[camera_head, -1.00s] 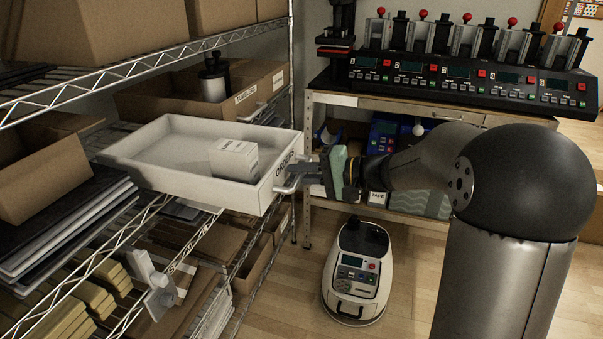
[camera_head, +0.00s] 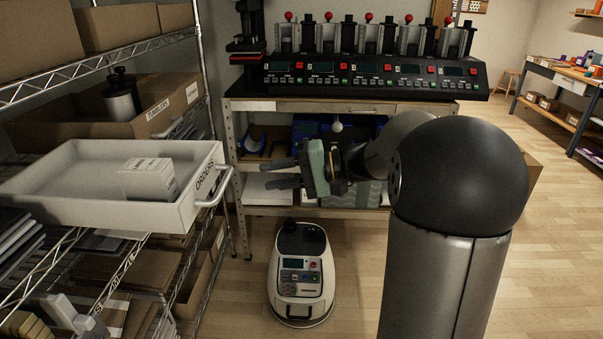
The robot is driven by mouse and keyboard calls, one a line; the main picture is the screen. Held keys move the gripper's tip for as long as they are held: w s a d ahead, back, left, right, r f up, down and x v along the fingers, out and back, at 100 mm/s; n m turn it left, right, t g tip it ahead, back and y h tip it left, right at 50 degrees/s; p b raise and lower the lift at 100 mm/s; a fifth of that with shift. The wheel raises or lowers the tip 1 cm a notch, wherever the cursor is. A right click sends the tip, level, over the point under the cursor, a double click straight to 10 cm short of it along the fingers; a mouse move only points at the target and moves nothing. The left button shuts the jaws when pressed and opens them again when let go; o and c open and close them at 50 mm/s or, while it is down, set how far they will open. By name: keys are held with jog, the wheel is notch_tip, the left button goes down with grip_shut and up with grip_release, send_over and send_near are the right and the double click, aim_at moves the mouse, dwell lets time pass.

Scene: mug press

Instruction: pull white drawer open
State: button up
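The white drawer (camera_head: 100,209) marked "ORDERS" sticks out from the wire shelf at the left, its handle (camera_head: 214,182) on its right end. A small white box (camera_head: 148,180) lies inside it. My gripper (camera_head: 283,173) is to the right of the handle, clear of it, with its fingers pointing left. The two fingers are spread apart, with nothing between them.
A wire shelf with cardboard boxes (camera_head: 125,107) stands at the left. A bench (camera_head: 330,104) with several mug presses (camera_head: 375,75) is at the back. A white floor machine (camera_head: 301,275) stands below my gripper. Wooden floor (camera_head: 545,250) is free at the right.

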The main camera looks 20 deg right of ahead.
jog(key=v, duration=0.5)
jog(key=shift+s+d+r, duration=0.1)
jog(key=shift+s+d, duration=0.05)
jog(key=shift+d, duration=0.15)
jog(key=s+a+f+g+h+p, duration=0.2)
jog(key=s+a+f+g+h, duration=0.15)
jog(key=s+a, duration=0.35)
jog(key=s+f+n+h+p, duration=0.1)
jog(key=s+f+h, duration=0.1)
jog(key=s, duration=0.3)
jog(key=s+f+n+g+h+p, duration=0.1)
jog(key=s+f+n+h+p, duration=0.1)
jog(key=s+h, duration=0.3)
jog(key=s+a+f+n+g+h+p, duration=0.1)
jog(key=s+f+n+h+p, duration=0.1)
jog(key=s, duration=0.4)
notch_tip(320, 180, down, 2)
jog(key=shift+s+h, duration=0.2)
jog(key=shift+h, duration=0.55)
jog(key=shift+a+g, duration=0.1)
jog(key=shift+g, duration=0.15)
dwell(0.4)
